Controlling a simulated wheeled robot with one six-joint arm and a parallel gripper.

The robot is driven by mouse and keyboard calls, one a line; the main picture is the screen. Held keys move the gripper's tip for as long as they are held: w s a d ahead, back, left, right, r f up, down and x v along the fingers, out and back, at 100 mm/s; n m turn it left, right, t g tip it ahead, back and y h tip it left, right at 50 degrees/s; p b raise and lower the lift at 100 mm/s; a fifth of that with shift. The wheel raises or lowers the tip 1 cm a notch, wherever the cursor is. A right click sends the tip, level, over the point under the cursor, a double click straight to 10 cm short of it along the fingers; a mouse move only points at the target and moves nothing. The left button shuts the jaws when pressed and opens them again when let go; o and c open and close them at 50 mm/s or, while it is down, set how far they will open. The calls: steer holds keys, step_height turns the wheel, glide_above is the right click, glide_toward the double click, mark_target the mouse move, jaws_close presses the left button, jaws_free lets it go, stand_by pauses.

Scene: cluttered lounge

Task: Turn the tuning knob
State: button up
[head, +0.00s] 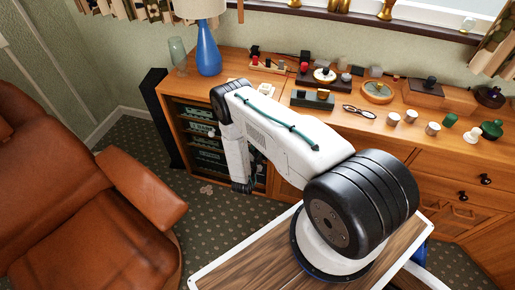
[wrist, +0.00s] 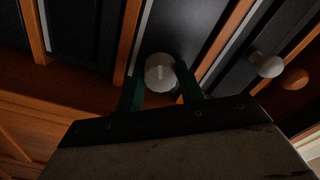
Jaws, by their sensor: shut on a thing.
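The tuning knob (wrist: 160,72) is a round pale grey knob with a lighter line across its face, on a dark front panel in the wrist view. My gripper (wrist: 161,82) is shut on it, with one dark green finger on each side. In the head view my arm reaches down to the open left bay of the wooden sideboard (head: 425,160). Dark units with pale green fronts (head: 205,156) are stacked there. The knob between my fingers cannot be made out in the head view, where my arm hides part of the bay.
A second grey knob (wrist: 266,64) and a wooden knob (wrist: 295,78) are right of my gripper. A brown leather armchair (head: 90,220) is at left. Patterned carpet lies between.

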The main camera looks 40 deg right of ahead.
steer(key=o, duration=1)
steer(key=shift+w+a, duration=0.1)
steer(key=shift+a, duration=0.05)
steer(key=v, duration=0.7)
steer(key=shift+s+a, duration=0.2)
steer(key=shift+s, duration=0.1)
